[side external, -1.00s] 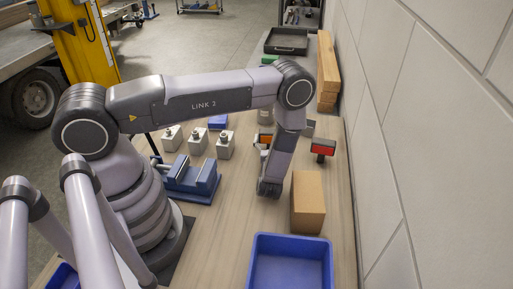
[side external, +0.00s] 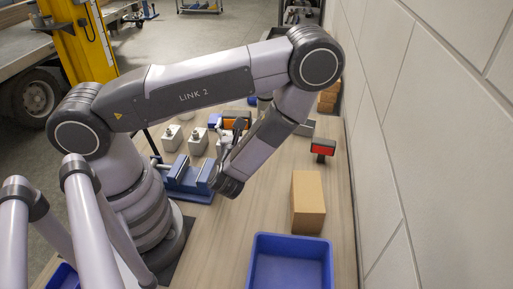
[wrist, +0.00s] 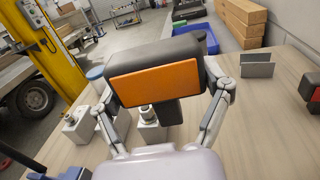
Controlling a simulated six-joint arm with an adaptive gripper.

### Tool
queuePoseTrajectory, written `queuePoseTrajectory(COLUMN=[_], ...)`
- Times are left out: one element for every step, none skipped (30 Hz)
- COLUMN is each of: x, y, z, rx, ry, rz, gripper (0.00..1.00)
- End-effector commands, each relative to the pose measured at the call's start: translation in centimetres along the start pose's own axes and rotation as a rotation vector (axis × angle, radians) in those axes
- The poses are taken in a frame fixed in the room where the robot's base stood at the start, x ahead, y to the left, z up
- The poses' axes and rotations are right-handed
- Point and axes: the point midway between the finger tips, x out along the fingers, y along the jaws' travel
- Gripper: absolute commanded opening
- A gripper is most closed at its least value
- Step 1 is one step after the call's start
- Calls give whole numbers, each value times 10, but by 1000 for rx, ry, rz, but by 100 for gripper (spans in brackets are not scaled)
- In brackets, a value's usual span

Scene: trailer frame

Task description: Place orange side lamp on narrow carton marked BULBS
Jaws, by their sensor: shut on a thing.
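The orange side lamp (wrist: 155,83), an orange lens in a dark housing with a short dark stem below, is held up in front of the wrist camera. My gripper (wrist: 165,92) is shut on it, with one finger at each side of the housing. In the side external view the lamp (side external: 235,123) shows partly behind my wrist, above the work table. A brown carton (side external: 308,203) stands upright on the table at the right, apart from my gripper. No lettering can be read on it from here, so I cannot tell whether it is marked BULBS.
A red lamp (side external: 322,147) stands behind the carton. A blue bin (side external: 290,240) is in front of it. A blue vise (side external: 188,179) and pale blocks with fittings (side external: 172,138) are at the left.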

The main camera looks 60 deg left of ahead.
Motion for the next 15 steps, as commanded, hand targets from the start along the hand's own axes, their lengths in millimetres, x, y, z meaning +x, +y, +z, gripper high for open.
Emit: queuePoseTrajectory(x=[-7, -11, -18, -24, -31, -42, -51, -60, -72, -81, -89, -100, -108, -115, -124], y=[-3, -6, -10, -14, -19, -26, -31, -35, -40, -42, -45, -47, -48, -49, -50], z=[6, 10, 16, 21, 27, 35, 41, 47, 54, 59, 64, 70, 73, 76, 80], rx=[-3, -5, -8, -9, -11, -13, -13, -13, -13, -12, -11, -10, -10, -8, -7], ry=[-1, -2, -2, -2, -2, -1, -1, 0, 0, 0, 1, 1, 1, 2, 2], rz=[-11, -16, -25, -31, -40, -51, -59, -66, -76, -82, -88, -96, -102, -107, -113], gripper=[37, 37, 37, 37, 37, 37, 37, 37, 37, 37, 37, 37, 37, 37, 37])
